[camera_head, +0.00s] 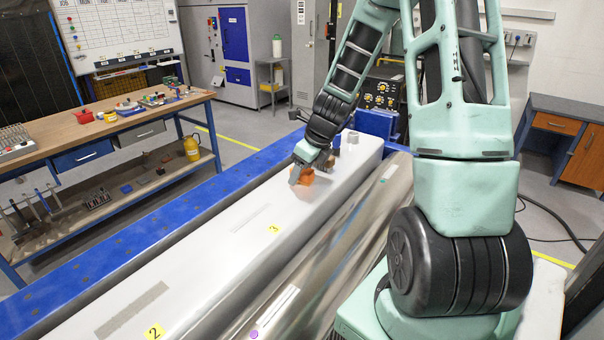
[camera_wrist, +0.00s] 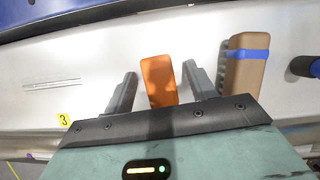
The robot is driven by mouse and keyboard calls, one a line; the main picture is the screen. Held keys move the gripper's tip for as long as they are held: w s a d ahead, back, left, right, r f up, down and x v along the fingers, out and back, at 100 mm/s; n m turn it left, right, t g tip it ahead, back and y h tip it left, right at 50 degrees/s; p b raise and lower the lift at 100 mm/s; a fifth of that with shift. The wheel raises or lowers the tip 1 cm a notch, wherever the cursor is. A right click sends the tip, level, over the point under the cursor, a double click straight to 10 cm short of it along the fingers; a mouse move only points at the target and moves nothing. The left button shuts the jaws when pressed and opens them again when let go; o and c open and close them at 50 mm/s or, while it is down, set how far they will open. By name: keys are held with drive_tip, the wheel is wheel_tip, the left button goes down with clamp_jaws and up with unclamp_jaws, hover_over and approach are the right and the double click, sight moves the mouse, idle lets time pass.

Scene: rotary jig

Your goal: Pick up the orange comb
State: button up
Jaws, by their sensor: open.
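The orange comb (camera_wrist: 158,82) lies on the white top of the long jig (camera_wrist: 75,60). It looks like a plain orange block with rounded corners, and no teeth can be made out. My gripper (camera_wrist: 159,68) is open, with one grey finger on each side of the comb and a gap showing on both sides. The comb's near end is hidden behind my gripper's body in the wrist view. In the head view, the comb (camera_head: 307,177) shows as an orange patch at my gripper (camera_head: 302,172), partly covered by it.
A brown block with a blue band (camera_wrist: 246,80) stands close right of my right finger. A dark cylinder (camera_wrist: 304,66) lies farther right. Yellow label 3 (camera_head: 274,228) marks the white face. A shiny metal roll (camera_head: 345,225) runs alongside. The surface left of the comb is clear.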

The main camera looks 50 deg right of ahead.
drive_tip(key=c, duration=1.1)
drive_tip(key=shift+o, duration=0.2)
wheel_tip(320, 180, up, 10)
drive_tip(key=shift+b, duration=0.35)
drive_tip(key=o, duration=0.4)
drive_tip(key=c, duration=0.3)
